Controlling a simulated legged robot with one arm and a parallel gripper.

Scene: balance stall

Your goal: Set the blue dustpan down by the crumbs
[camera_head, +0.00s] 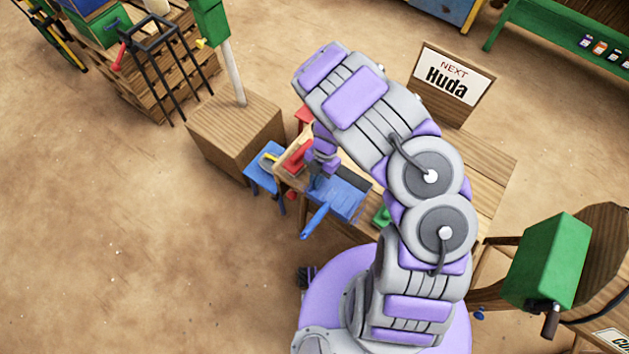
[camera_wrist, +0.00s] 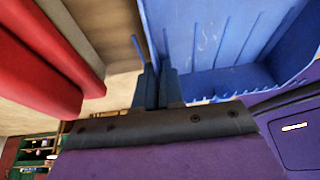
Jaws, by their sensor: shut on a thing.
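The blue dustpan (camera_head: 338,199) shows in the head view at the near edge of the wooden table, its handle (camera_head: 315,222) pointing down-left past the edge. My gripper (camera_head: 316,180) is at the pan's upper left side, shut on it. In the wrist view the pan (camera_wrist: 215,40) fills the upper right, and my gripper's fingers (camera_wrist: 158,75) close at its left wall. I cannot tell whether the pan touches the table. A few tiny pale specks (camera_head: 118,252) on the sandy floor at left may be the crumbs; they are too small to be sure.
A red object (camera_head: 298,158) lies close left of my gripper, also large in the wrist view (camera_wrist: 35,65). A small blue stool (camera_head: 262,170) and a wooden box (camera_head: 235,135) stand further left. A green object (camera_head: 382,216) is on the table. The floor at left is open.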

